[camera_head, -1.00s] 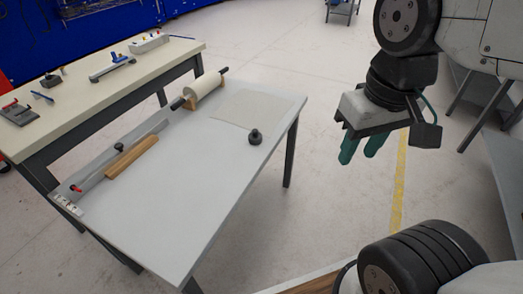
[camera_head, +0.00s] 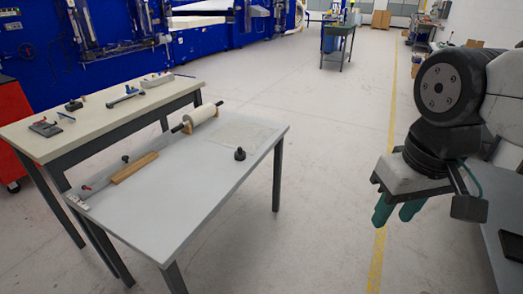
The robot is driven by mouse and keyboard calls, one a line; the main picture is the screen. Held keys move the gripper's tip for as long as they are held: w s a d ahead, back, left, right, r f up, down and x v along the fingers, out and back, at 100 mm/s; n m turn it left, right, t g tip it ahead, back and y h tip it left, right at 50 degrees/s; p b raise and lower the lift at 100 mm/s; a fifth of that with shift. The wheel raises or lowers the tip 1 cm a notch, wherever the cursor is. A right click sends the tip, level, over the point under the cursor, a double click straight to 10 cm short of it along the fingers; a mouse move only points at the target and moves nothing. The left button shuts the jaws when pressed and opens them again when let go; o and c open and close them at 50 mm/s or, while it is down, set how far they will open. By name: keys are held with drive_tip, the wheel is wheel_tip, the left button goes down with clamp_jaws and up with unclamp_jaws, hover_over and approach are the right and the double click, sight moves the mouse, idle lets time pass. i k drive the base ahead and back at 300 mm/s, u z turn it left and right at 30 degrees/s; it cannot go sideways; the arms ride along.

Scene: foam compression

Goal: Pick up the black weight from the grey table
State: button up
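The black weight (camera_head: 240,154) is a small dark round piece with a knob on top. It stands upright near the right edge of the grey table (camera_head: 185,215), just in front of a thin pale sheet (camera_head: 238,136). My gripper (camera_head: 398,214) has green fingers pointing down. It hangs over the floor, well to the right of the table and apart from the weight. The two fingers show a narrow gap and nothing is seen between them, but how far open they are is hard to judge.
On the grey table lie a roller (camera_head: 201,116) on a wooden stand, a wooden block (camera_head: 134,167) and a small black knob. A cream bench (camera_head: 100,112) with tools adjoins behind left. Open floor (camera_head: 320,180) separates the table from my arm.

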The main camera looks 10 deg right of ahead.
sight(240, 155)
drive_tip(key=z, duration=0.35)
drive_tip(key=i, duration=1.25)
drive_tip(key=u, duration=0.35)
